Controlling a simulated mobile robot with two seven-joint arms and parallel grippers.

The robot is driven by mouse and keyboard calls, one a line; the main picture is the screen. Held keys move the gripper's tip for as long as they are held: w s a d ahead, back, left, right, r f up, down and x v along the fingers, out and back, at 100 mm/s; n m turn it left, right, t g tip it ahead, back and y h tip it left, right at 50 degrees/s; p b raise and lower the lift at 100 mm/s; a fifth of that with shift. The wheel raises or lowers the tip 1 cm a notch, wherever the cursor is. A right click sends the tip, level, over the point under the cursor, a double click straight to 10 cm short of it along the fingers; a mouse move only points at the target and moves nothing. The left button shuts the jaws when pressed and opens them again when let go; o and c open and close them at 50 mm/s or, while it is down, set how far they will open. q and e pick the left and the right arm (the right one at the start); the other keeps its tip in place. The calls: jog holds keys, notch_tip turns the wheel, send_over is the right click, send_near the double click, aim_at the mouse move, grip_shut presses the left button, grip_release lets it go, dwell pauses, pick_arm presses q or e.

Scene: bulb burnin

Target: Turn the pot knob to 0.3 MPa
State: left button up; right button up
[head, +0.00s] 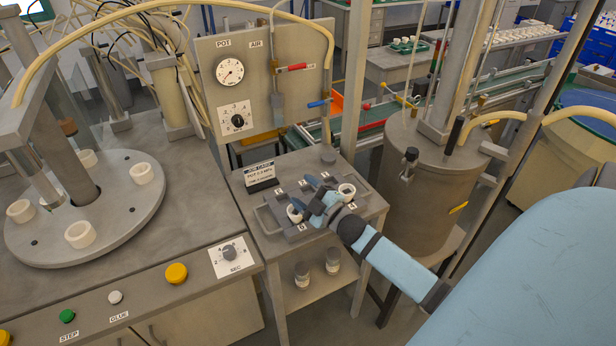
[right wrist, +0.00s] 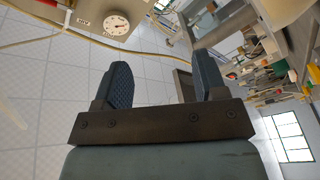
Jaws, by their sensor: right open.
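The pot knob (head: 238,120) is a black dial on a white numbered plate, low on the upright grey panel under the POT label. Its exact setting is too small to read. The round white pot gauge (head: 230,71) with a dark needle sits above it; a round gauge (right wrist: 117,24) also shows in the right wrist view. My right gripper (head: 304,196) is over the small tray on the stand, below and right of the knob and well apart from it. In the right wrist view its two dark fingers (right wrist: 162,78) are spread with nothing between them. My left gripper is out of view.
A grey tray (head: 268,216) with white rings is under my right gripper. A card (head: 261,174) reading POT 0.3 MPa stands behind it. Red (head: 291,68) and blue (head: 320,103) valve levers are right of the knob. A timer dial (head: 229,254) is on the bench.

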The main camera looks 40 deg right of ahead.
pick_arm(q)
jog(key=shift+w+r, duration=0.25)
pick_arm(e)
jog(key=shift+s+a+f+m+g, duration=0.3)
jog(key=shift+a+f, duration=0.3)
pick_arm(q)
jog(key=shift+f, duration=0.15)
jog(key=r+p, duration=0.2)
jog(key=p, duration=0.1)
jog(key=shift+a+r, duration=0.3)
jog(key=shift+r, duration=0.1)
pick_arm(e)
jog(key=s+a+f+m+g, duration=0.3)
jog(key=s+a+f+g, duration=0.1)
jog(key=s+a, duration=0.6)
jog(key=s+a+f+m+g+y, duration=0.1)
jog(key=s+a+f+m+g, duration=0.2)
jog(key=s+a+f, duration=0.4)
jog(key=s+a+m, duration=0.1)
jog(key=s+a, duration=0.2)
jog(key=s, duration=0.1)
jog(key=shift+s+a+g+y, duration=0.2)
jog(key=shift+a+g+y, duration=0.1)
jog(key=shift+a+g, duration=0.1)
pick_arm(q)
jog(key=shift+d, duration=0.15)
